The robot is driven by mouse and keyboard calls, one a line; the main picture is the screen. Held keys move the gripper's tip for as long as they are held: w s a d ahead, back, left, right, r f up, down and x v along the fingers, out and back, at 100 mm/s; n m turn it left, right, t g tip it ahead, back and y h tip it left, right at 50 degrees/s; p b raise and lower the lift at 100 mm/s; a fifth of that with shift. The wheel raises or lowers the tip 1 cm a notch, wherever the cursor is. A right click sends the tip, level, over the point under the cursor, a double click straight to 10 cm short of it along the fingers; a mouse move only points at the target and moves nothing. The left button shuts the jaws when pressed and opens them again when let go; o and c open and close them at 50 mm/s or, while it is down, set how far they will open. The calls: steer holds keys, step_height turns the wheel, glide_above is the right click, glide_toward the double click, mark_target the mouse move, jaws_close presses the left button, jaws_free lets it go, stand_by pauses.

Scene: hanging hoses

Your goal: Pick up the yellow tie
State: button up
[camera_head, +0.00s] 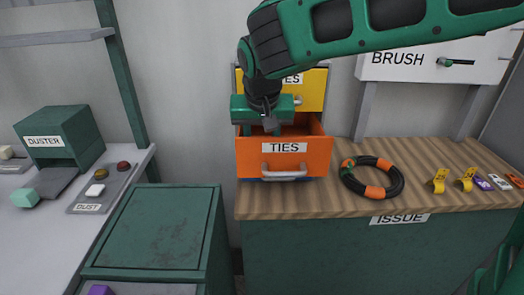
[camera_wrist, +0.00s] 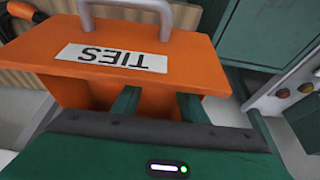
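No yellow tie can be made out for certain; the inside of the drawer is mostly hidden. An orange drawer (camera_head: 284,164) labelled TIES stands pulled open above the wooden counter, with a grey handle on its front. My green gripper (camera_head: 272,128) points down into the drawer from above, behind its front panel. In the wrist view the drawer front (camera_wrist: 190,72) appears upside down and close. The two fingers of my gripper (camera_wrist: 160,103) stand apart there, with no object seen between them; their tips are hidden behind the panel.
A black hose coil (camera_head: 348,182) with orange bands lies on the wooden counter (camera_head: 300,205), right of the drawer. Two small yellow pieces (camera_head: 438,181) lie farther right, beside several small tags. A yellow panel (camera_head: 314,90) is behind my arm. A green cabinet (camera_head: 160,228) stands at left.

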steer(key=shift+w+f, duration=0.1)
steer(key=shift+f, duration=0.1)
jaws_close()
steer(key=shift+r, duration=0.1)
